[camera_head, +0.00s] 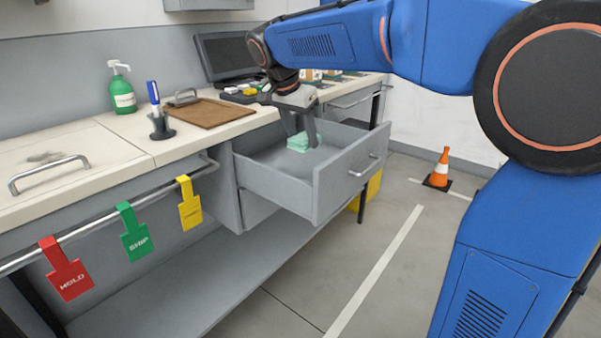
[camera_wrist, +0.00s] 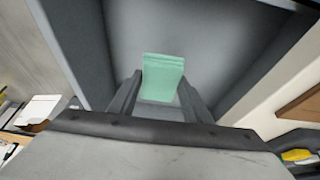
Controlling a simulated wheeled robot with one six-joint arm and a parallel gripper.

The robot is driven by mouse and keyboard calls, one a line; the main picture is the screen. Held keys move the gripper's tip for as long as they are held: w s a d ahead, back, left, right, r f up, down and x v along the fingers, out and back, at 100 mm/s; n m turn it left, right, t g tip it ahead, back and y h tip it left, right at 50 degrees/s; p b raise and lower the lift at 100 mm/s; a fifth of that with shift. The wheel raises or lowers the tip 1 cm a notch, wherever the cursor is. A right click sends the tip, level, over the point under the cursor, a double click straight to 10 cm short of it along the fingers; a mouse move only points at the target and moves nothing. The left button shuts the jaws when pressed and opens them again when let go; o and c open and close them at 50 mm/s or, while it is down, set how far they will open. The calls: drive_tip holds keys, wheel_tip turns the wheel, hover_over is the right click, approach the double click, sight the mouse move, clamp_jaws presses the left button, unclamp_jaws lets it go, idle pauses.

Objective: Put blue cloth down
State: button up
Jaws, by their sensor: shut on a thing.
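A folded mint-green cloth (camera_head: 298,143) is low inside the open grey drawer (camera_head: 262,178); no blue cloth shows. My gripper (camera_head: 303,136) reaches down into the drawer from above and is shut on the cloth. In the wrist view the cloth (camera_wrist: 163,77) sits between the two fingers of my gripper (camera_wrist: 160,88), with the drawer's grey floor (camera_wrist: 205,35) around it. I cannot tell whether the cloth's underside touches the drawer floor.
The drawer front (camera_head: 350,172) stands pulled out over the aisle. An orange cone (camera_head: 441,168) stands on the floor at right.

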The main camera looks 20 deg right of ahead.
sight(295, 148)
drive_tip(key=shift+w+f, duration=0.1)
drive_tip(key=shift+f, duration=5.1)
drive_tip(key=o, duration=1)
drive_tip(key=shift+f, duration=0.1)
drive_tip(key=v, duration=1.2)
drive_tip(key=shift+d+r, duration=0.1)
drive_tip(key=shift+r, duration=0.1)
